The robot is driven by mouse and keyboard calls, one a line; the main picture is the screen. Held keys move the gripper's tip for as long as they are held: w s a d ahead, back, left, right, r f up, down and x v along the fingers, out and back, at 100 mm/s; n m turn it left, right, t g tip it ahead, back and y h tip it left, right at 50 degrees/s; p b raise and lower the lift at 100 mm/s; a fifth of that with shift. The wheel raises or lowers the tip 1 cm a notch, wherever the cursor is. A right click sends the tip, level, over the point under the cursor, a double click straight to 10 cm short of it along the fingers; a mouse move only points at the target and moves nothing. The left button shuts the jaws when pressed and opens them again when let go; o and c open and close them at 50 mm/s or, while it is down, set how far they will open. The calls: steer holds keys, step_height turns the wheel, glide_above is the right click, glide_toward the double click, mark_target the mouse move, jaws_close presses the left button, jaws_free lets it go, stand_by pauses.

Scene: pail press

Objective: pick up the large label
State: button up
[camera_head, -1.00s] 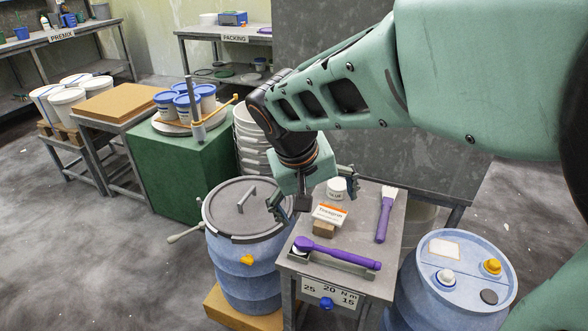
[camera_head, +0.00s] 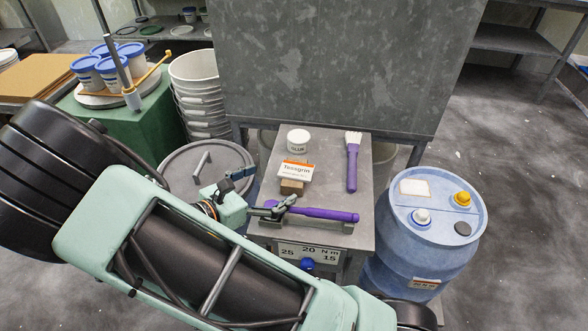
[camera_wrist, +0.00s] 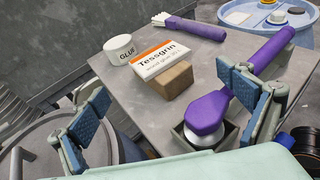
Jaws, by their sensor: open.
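The large label (camera_head: 295,171) is a white card with an orange top band and the word "Tessgrin". It rests tilted on a small brown block (camera_head: 292,187) on the small grey table. It also shows in the wrist view (camera_wrist: 158,57), face towards the camera. My gripper (camera_head: 271,187) is open and empty at the table's left edge, its fingers pointing towards the block and label. In the wrist view the fingers (camera_wrist: 165,88) stand wide apart, with the label beyond them and between their lines. Nothing touches the label except the block, as far as I see.
A purple-handled tool (camera_head: 320,214) lies along the table's front, close to my right finger in the wrist view. A lidded drum (camera_head: 180,172) is left, a blue drum (camera_head: 425,235) right.

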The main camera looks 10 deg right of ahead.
mark_target(294, 171)
steer(key=b+x, duration=0.1)
steer(key=x, duration=0.7)
steer(key=shift+w+d+r+b, duration=0.1)
steer(key=shift+w+r+b, duration=0.05)
steer(key=shift+b, duration=0.15)
steer(key=c, duration=0.9)
